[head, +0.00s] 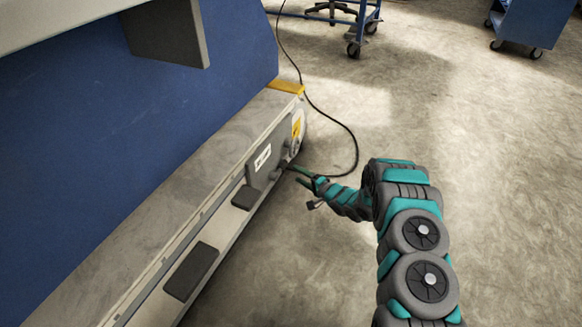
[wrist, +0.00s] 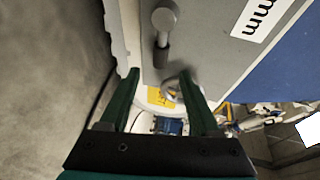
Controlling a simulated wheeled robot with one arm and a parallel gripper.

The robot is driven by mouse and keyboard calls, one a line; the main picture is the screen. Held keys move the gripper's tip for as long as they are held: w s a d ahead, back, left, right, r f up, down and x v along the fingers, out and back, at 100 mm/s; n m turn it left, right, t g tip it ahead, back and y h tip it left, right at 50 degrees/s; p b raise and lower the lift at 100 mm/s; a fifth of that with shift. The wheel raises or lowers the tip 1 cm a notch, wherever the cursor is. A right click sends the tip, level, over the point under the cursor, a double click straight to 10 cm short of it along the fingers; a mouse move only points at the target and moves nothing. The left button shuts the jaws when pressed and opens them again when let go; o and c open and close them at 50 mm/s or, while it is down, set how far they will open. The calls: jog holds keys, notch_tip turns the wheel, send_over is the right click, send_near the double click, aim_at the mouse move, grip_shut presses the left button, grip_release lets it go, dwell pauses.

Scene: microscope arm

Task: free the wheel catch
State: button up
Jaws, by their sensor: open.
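My gripper (head: 292,170) reaches the lower end of the blue machine (head: 150,120), beside its grey side panel (head: 264,162). In the wrist view my gripper (wrist: 161,76) is open, its two dark green fingers apart with nothing held. A grey knob with a short stem and dark sleeve (wrist: 163,34) stands out from the panel just beyond the fingertips. A small metal ring (wrist: 172,88) shows between the fingers, close to the right one. I cannot tell which of these is the wheel catch. A pale rounded part with a yellow sticker (wrist: 160,97) lies behind, partly hidden.
A black cable (head: 355,150) curves over the floor near my gripper. Two dark pads (head: 191,271) sit along the machine's lower ledge. A blue wheeled cart (head: 535,22) and a blue-framed trolley (head: 365,25) stand at the back.

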aim_at(285, 167)
jog(key=shift+b+x, duration=0.55)
jog(key=shift+x, duration=3.3)
jog(key=shift+f, duration=0.1)
grip_shut()
jog(key=shift+s, duration=0.1)
